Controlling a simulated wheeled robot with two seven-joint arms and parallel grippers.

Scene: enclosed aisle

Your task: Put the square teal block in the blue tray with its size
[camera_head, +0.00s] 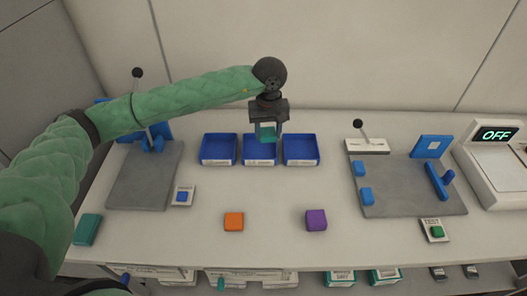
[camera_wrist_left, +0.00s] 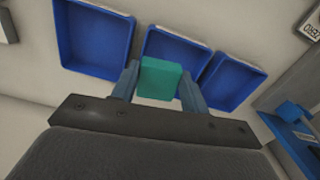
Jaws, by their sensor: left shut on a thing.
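My left gripper (camera_head: 267,136) is shut on a square teal block (camera_head: 266,134). It holds the block above or just in front of the middle blue tray (camera_head: 248,153); the exact height is hard to tell. In the left wrist view the teal block (camera_wrist_left: 160,78) sits between the two fingers and overlaps the middle tray's near edge. A left blue tray (camera_head: 218,149) and a right blue tray (camera_head: 301,149) stand on either side. All three look empty where visible, and their front labels are too small to read. My right gripper is out of view.
An orange block (camera_head: 233,221), a purple block (camera_head: 316,220) and another teal block (camera_head: 88,229) lie toward the table's front. Grey fixture plates stand left (camera_head: 145,185) and right (camera_head: 405,190). A display reading OFF (camera_head: 496,134) is far right.

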